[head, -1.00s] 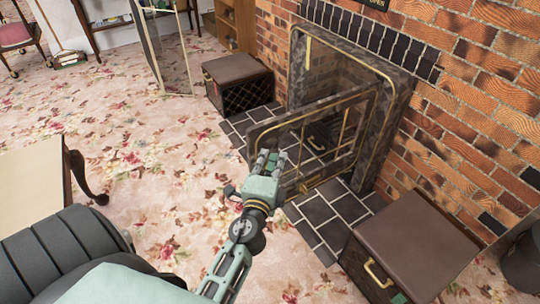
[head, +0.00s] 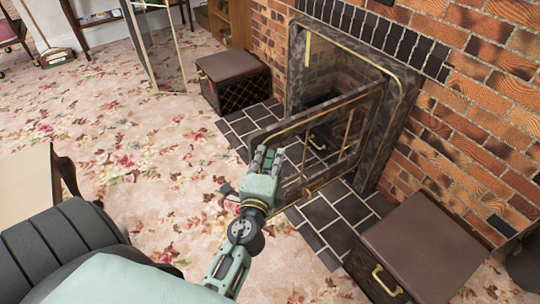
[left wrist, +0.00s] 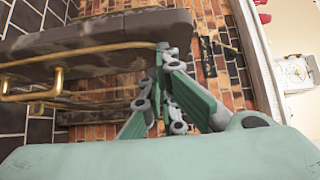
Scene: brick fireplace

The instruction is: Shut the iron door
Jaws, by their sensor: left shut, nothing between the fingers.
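The iron door (head: 330,113) stands open, swung out from the right side of the fireplace opening (head: 318,62). It is a dark frame with brass trim and a see-through panel. My left gripper (head: 268,158) is shut and empty at the door's free left edge. In the left wrist view, the closed fingers (left wrist: 165,62) are beside the end of the dark door slab (left wrist: 100,35), and a brass handle (left wrist: 45,88) shows on the left. I cannot tell whether the fingers touch the door. My right gripper is not in view.
A dark chest (head: 234,85) stands left of the hearth and a brown-topped box (head: 425,240) with a brass handle stands right. Black tiles (head: 320,212) cover the hearth floor. A table (head: 25,185) is at the left. Flowered carpet (head: 130,140) between is clear.

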